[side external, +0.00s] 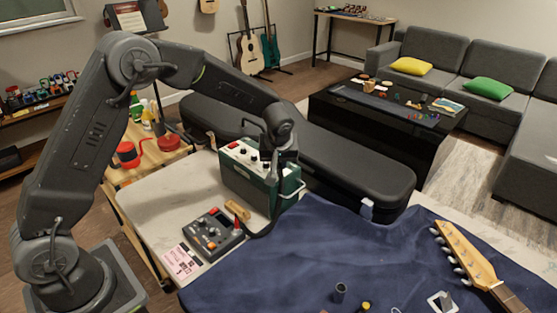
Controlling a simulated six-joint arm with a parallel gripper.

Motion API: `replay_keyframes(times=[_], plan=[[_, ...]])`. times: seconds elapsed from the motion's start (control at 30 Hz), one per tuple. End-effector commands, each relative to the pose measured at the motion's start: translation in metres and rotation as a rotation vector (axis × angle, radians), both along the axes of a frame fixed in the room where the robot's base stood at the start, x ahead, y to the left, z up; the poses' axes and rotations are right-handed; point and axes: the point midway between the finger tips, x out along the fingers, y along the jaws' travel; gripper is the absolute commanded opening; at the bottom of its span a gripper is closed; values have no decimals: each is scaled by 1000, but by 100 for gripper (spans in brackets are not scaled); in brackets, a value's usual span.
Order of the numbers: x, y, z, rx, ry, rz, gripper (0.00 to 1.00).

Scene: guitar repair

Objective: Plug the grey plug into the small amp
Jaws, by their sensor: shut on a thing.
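The small amp (238,172) is a green box with a pale top panel carrying red and dark knobs. It stands on the pale worktop at its back edge. My gripper (269,174) points down over the right part of the amp, at its top panel. It is shut on a small grey piece that looks like the grey plug, mostly hidden by the fingers. I cannot tell whether the plug touches the amp or sits in a socket. A pale cable or handle (303,187) curves at the amp's right end.
A dark pedal box (211,236) with knobs and a pink card (182,262) lie in front of the amp. A blue cloth (290,255) covers the right, with a guitar headstock (462,249) and a dark cup (340,291). A black case (345,170) lies behind.

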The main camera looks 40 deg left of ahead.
Motion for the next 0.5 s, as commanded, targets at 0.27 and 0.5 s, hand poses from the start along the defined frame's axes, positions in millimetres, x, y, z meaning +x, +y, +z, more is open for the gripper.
replay_keyframes(times=[0.27, 0.5], plan=[[0, 0, -5, 0, 2, -1, 0], [0, 0, -8, 0, 0, -1, 0]])
